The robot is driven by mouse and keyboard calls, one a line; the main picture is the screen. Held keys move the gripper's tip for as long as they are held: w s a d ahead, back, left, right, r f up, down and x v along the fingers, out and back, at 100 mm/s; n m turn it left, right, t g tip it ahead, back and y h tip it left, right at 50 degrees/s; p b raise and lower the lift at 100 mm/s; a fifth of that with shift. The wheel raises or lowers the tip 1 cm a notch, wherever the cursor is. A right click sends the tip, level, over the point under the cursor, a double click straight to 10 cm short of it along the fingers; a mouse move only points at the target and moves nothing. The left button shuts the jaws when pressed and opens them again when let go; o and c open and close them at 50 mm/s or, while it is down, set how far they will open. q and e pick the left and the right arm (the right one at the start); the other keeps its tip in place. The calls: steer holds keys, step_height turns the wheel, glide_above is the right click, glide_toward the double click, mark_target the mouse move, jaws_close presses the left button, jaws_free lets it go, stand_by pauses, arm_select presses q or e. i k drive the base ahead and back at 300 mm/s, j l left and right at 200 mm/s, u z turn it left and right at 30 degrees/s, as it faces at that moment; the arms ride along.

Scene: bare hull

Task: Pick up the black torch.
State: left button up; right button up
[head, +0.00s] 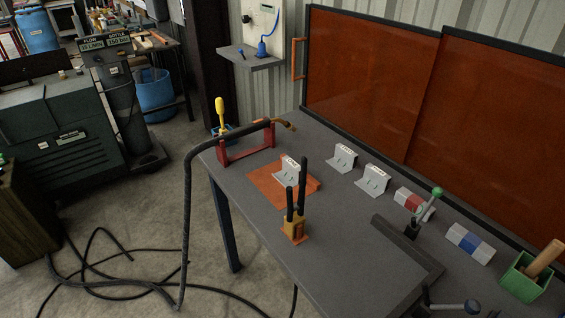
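The black torch (231,134) rests across a red stand (249,153) at the left end of the grey table. Its brass-coloured curved neck (280,124) points right, and its black cable hangs over the table's left edge to the floor. Neither of my grippers shows in the head view, so nothing is seen touching the torch.
The grey table (345,232) carries an orange plate (266,184), several grey metal brackets, upright black handles in an orange block (295,230), and a green box (526,279) at right. Red-brown screens (365,85) stand behind. Loose black cable (128,288) lies on the floor at left.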

mark_target(257, 125)
steer(key=i+j+z, duration=0.1)
steer(key=z, duration=0.3)
steer(key=j+z, duration=0.15)
steer(key=z, duration=0.3)
steer(key=i+j+z, duration=0.1)
steer(key=z, duration=0.3)
steer(key=j+z, duration=0.25)
steer(key=z, duration=0.15)
